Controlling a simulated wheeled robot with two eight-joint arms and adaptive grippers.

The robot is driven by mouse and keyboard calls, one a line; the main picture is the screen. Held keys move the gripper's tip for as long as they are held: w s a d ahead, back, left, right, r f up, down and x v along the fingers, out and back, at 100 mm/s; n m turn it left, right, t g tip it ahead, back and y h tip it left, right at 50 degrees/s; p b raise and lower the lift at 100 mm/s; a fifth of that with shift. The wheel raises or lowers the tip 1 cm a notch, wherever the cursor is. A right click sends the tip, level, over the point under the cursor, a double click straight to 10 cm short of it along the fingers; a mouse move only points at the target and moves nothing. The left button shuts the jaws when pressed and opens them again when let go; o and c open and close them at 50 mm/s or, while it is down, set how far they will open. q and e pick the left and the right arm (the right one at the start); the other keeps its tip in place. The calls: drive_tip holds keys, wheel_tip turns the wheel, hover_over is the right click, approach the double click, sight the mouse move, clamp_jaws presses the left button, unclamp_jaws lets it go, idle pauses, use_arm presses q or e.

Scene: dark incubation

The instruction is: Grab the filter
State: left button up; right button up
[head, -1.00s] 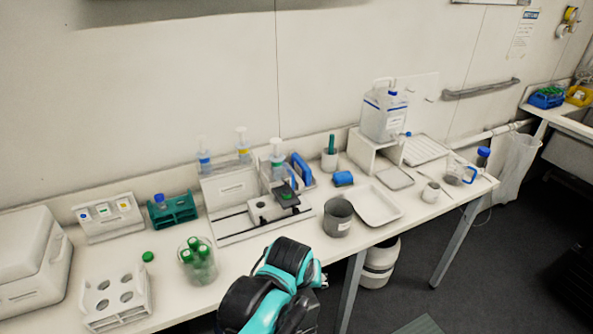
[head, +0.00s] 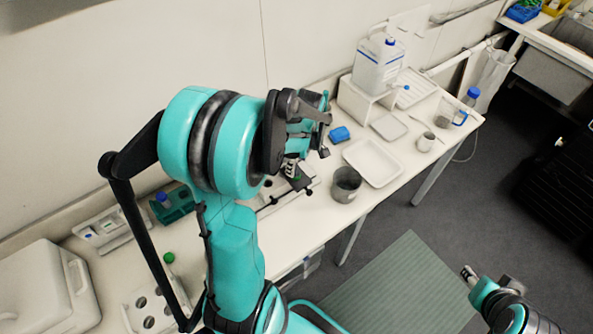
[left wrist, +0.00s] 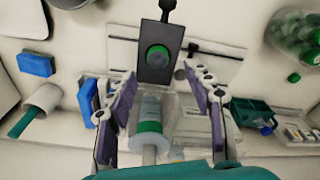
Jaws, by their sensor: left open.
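A small round green disc, which looks like the filter (left wrist: 158,57), sits on a dark block (left wrist: 160,30) in the left wrist view. My left gripper (left wrist: 160,78) is open, its fingers spread on either side just below the disc in the picture, with nothing gripped. A clear syringe-like tube with a green band (left wrist: 148,125) shows between the fingers, apart from them. In the head view my left gripper (head: 296,160) hangs over the bench and hides the disc. My right gripper (head: 490,280) is low at the right, off the bench; its jaw state is unclear.
A grey beaker (head: 346,184) and a white tray (head: 373,162) stand right of my left gripper. A blue block (head: 340,134) lies behind. A green rack (head: 174,203) and holed white rack (head: 150,308) are at left.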

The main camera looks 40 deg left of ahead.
sight(296, 173)
use_arm(q)
drive_tip(key=f, duration=0.5)
drive_tip(key=shift+w+a+f, duration=0.1)
drive_tip(key=shift+w+a, duration=0.05)
drive_tip(key=shift+a, duration=0.1)
drive_tip(key=c, duration=0.8)
